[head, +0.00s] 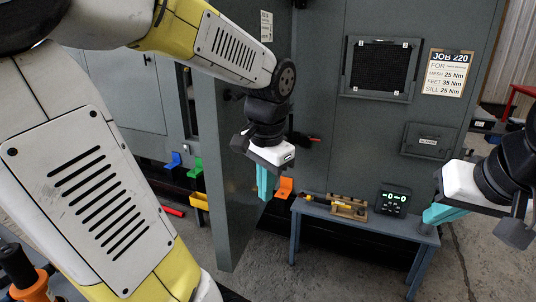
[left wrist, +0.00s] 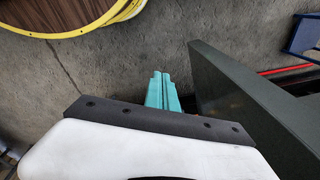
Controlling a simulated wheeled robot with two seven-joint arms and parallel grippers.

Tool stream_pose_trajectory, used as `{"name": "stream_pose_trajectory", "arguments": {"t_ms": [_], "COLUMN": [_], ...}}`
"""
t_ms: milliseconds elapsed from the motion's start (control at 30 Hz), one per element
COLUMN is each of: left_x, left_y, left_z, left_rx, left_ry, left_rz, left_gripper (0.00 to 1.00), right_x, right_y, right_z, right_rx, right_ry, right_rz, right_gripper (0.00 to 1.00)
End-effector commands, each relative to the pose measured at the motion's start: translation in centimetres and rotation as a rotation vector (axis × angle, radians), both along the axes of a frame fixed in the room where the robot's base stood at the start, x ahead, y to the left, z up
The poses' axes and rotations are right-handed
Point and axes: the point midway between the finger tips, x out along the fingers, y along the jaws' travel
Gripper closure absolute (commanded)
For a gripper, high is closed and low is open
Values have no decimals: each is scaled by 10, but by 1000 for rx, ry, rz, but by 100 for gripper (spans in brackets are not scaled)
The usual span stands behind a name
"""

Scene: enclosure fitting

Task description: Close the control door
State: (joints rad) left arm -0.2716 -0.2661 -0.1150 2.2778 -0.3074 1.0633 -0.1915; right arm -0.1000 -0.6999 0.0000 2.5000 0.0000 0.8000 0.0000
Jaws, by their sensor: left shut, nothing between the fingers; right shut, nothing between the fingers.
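A tall grey door (head: 228,190) stands swung open from the grey cabinet, jutting out toward me in the head view. No label on it is readable. My left gripper (head: 263,186) is shut and empty, pointing down beside the door's right-hand face. In the left wrist view its teal fingers (left wrist: 158,88) are together, and the door (left wrist: 245,95) stands just to their right with a narrow gap of floor showing. I cannot tell whether another part of the gripper touches the door. My right gripper (head: 440,213) is shut and empty near the bench's right end.
A mesh panel (head: 381,68) and job sheet (head: 447,73) are above. Open floor lies in front.

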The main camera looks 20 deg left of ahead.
Motion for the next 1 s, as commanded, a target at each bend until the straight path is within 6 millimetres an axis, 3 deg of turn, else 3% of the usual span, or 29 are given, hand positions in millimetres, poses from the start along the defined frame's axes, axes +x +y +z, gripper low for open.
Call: {"name": "stream_pose_trajectory", "arguments": {"t_ms": [267, 533, 800, 1000], "left_x": [37, 101, 167, 192], "left_y": [23, 41, 17, -6], "left_z": [-23, -33, -25, -19], "left_rx": [273, 709, 1166, 1354], "left_ry": [245, 579, 871, 970], "left_rz": [-224, -499, -667, -701], "left_gripper": [100, 100, 100, 100], "right_x": [0, 0, 0, 0], "right_y": [0, 0, 0, 0], "right_z": [0, 0, 0, 0], "right_rx": [0, 0, 0, 0], "right_ry": [0, 0, 0, 0], "right_rz": [0, 0, 0, 0], "right_gripper": [100, 100, 100, 100]}}
